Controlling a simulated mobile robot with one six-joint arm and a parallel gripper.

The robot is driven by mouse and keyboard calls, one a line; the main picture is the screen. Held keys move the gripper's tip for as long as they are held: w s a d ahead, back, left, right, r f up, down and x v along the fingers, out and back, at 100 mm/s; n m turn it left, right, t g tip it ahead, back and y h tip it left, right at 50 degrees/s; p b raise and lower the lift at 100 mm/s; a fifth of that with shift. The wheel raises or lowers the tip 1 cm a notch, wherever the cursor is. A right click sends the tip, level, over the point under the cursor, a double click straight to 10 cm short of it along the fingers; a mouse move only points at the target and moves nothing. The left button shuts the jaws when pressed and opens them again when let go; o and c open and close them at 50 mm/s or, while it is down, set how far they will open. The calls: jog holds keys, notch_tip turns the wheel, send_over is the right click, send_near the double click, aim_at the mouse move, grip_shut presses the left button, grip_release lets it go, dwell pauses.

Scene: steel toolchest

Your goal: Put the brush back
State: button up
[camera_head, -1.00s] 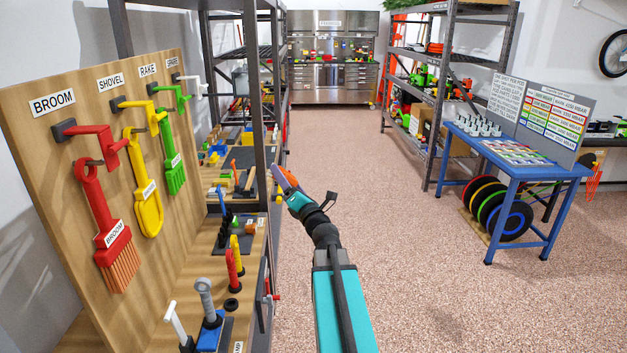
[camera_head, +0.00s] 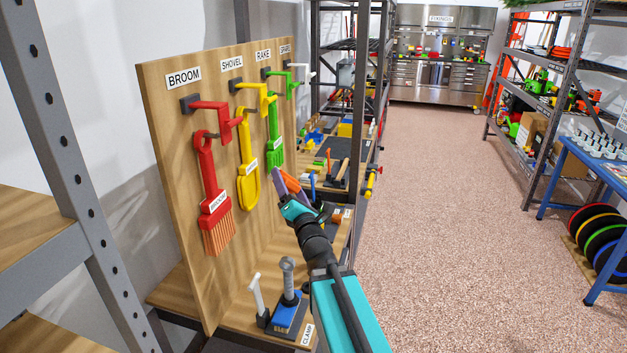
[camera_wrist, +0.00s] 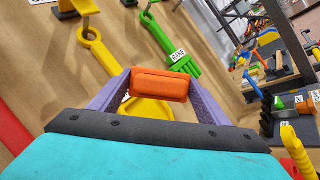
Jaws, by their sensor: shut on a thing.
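My gripper (camera_head: 284,185) is shut on an orange block-shaped thing (camera_wrist: 160,84), held between two purple fingers in the wrist view. The orange thing also shows at the arm's tip in the head view (camera_head: 292,184). No bristles show on it, so I cannot tell whether it is the brush. In the head view it overlaps the pegboard's right part, close to the green rake (camera_head: 274,145). A red broom (camera_head: 214,205) and a yellow shovel (camera_head: 248,175) hang from hooks beside the rake. No other brush is clearly visible.
The wooden tool board (camera_head: 165,120) stands at left behind a grey shelf post (camera_head: 60,150). A workbench with small tools and a clamp stand (camera_head: 288,305) lies below. Open speckled floor (camera_head: 430,230) is at right. A steel toolchest (camera_head: 435,60) stands far back.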

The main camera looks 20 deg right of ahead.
jog(key=shift+a+f, duration=0.1)
jog(key=shift+a, duration=1.2)
jog(key=shift+d, duration=0.15)
